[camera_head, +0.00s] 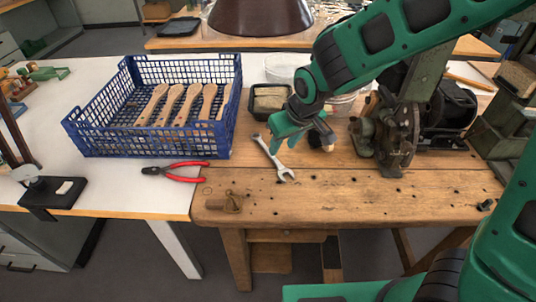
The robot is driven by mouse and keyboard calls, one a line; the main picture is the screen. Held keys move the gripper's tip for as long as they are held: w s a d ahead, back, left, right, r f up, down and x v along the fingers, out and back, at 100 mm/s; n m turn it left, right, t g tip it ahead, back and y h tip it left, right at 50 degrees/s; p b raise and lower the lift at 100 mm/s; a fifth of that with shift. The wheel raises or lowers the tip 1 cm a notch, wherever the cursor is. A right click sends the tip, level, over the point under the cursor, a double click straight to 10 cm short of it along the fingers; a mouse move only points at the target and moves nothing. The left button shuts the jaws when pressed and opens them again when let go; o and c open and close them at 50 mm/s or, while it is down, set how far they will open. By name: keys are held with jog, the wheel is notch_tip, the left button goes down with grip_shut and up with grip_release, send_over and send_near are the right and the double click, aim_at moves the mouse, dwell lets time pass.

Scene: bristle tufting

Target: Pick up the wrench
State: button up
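The wrench (274,160) is a silver open-ended spanner lying flat on the wooden workbench (340,195), left of its middle. Its open jaw points toward the bench's front edge, and its other end lies toward the back. My gripper (284,145), on my green arm, is just right of the wrench's upper half, low over the bench. I cannot tell from this view whether it touches the wrench. The gap between the fingers is too small and partly hidden to judge.
Red-handled pliers (178,171) lie left on the white table. A blue crate (152,143) holds several wooden brush handles. A black tray (268,100) stands behind my gripper. A green machine (385,140) stands to the right. The bench front is mostly clear, with a small wooden block (224,203).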

aim_at(277, 160)
jog(key=shift+d+x, duration=0.2)
jog(key=shift+x, duration=4.15)
jog(key=shift+s+f, duration=0.1)
grip_shut()
